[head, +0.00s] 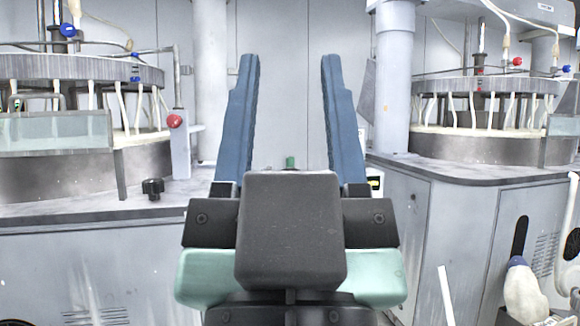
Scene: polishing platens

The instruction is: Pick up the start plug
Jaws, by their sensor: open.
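My gripper (290,62) fills the middle of the head view. Its two blue fingers point up and away, wide apart, with only the grey back wall showing between their tips. A small green piece (290,161) shows between the fingers, just above my gripper's dark body, which hides what lies below it. It may be the start plug, but I cannot tell for sure. A black knob-like piece (153,188) stands on the left machine's top, left of my gripper and apart from it.
A left polishing machine (60,215) and a right one (455,180) flank my gripper, with round platens and hoses above. A red ball (175,121) tops a post at left. A grey column (394,80) rises at right. A white, rounded object (525,292) is at lower right.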

